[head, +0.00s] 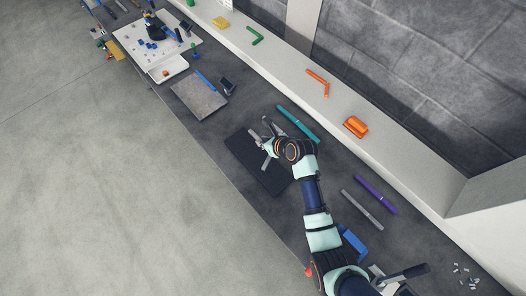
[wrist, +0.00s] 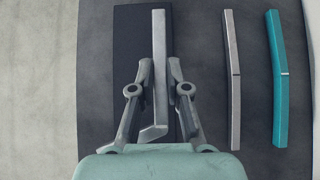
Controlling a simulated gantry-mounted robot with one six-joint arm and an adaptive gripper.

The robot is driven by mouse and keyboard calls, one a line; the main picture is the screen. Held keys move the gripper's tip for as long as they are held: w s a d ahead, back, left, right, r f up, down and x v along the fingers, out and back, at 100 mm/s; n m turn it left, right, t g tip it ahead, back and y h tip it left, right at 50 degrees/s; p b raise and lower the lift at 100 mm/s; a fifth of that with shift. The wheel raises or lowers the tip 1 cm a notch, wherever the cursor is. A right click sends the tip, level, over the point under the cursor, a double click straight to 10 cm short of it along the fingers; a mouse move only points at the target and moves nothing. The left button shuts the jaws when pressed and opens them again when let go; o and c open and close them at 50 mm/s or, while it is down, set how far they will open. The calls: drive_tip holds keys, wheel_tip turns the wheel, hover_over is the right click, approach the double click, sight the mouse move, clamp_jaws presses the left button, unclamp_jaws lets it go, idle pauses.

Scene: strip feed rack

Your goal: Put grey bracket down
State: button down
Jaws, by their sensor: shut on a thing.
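My gripper (wrist: 160,88) is shut on a long grey bracket (wrist: 159,40). The bracket runs lengthwise between the fingers, and a short hooked end shows at its lower left. In the wrist view it lies over a dark rectangular mat (wrist: 128,50). In the head view my gripper (head: 266,143) is above the same mat (head: 243,153), with part of the bracket (head: 254,135) showing beyond the fingers. I cannot tell whether the bracket touches the mat.
A loose grey strip (wrist: 234,80) and a teal strip (wrist: 277,80) lie right of the mat. A grey plate (head: 199,98) and a white tray (head: 165,70) stand farther along the bench.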

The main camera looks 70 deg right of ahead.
sight(259, 150)
wheel_tip(259, 150, down, 8)
drive_tip(key=shift+r+b, duration=0.25)
drive_tip(key=shift+b, duration=0.55)
drive_tip(key=shift+f, duration=0.1)
drive_tip(key=c, duration=1.2)
unclamp_jaws()
drive_tip(key=shift+f, duration=0.1)
drive_tip(key=shift+o, duration=0.2)
drive_tip(key=p+v, duration=0.3)
drive_tip(key=v, duration=0.9)
